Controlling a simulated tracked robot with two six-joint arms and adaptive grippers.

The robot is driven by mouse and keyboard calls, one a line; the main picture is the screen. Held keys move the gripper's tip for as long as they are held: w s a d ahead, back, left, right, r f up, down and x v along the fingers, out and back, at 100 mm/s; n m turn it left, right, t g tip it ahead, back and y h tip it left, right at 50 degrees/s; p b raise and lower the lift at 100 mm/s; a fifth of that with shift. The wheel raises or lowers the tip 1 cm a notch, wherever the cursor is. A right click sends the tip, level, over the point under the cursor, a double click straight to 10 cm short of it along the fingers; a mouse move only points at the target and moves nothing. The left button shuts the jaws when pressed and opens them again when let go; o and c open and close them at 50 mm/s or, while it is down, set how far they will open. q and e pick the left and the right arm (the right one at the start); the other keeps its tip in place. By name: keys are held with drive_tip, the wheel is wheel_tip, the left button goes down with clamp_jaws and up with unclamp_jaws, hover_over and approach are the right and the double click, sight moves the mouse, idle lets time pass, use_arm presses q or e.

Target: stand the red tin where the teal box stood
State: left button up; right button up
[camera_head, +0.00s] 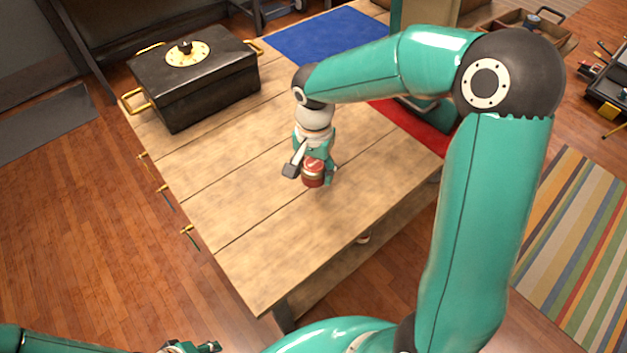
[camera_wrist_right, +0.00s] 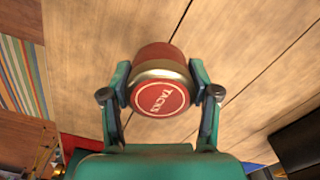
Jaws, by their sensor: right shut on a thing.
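The red tin (camera_head: 313,178) with a pale band is at my right gripper (camera_head: 311,171), over the bare wood of the table (camera_head: 240,204). In the right wrist view, the red tin (camera_wrist_right: 160,93) shows its round red lid marked TACKS. The two fingers of my right gripper (camera_wrist_right: 160,92) are shut on its sides. I cannot tell whether the tin touches the table. A teal thing (camera_head: 432,113) at the red mat is partly hidden by my right arm; I cannot tell whether it is the teal box. My left gripper (camera_head: 192,347) is barely in view at the bottom edge.
A black chest (camera_head: 205,95) with brass handles stands at the table's back left. A blue mat (camera_head: 308,32) lies at the far end, and a red mat (camera_head: 425,133) lies along the right edge. The table's near part is clear. A striped rug (camera_head: 575,250) lies on the floor.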

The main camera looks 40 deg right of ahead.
sight(314, 181)
drive_tip(key=shift+f, duration=2.15)
drive_tip(key=o, duration=0.8)
drive_tip(key=shift+f, duration=0.15)
drive_tip(key=shift+c, duration=0.2)
drive_tip(key=o, duration=0.5)
drive_tip(key=shift+c, duration=0.2)
drive_tip(key=shift+r, duration=0.3)
wheel_tip(314, 181, up, 12)
drive_tip(key=shift+s+f, duration=0.1)
drive_tip(key=shift+f, duration=0.05)
drive_tip(key=shift+p, duration=0.3)
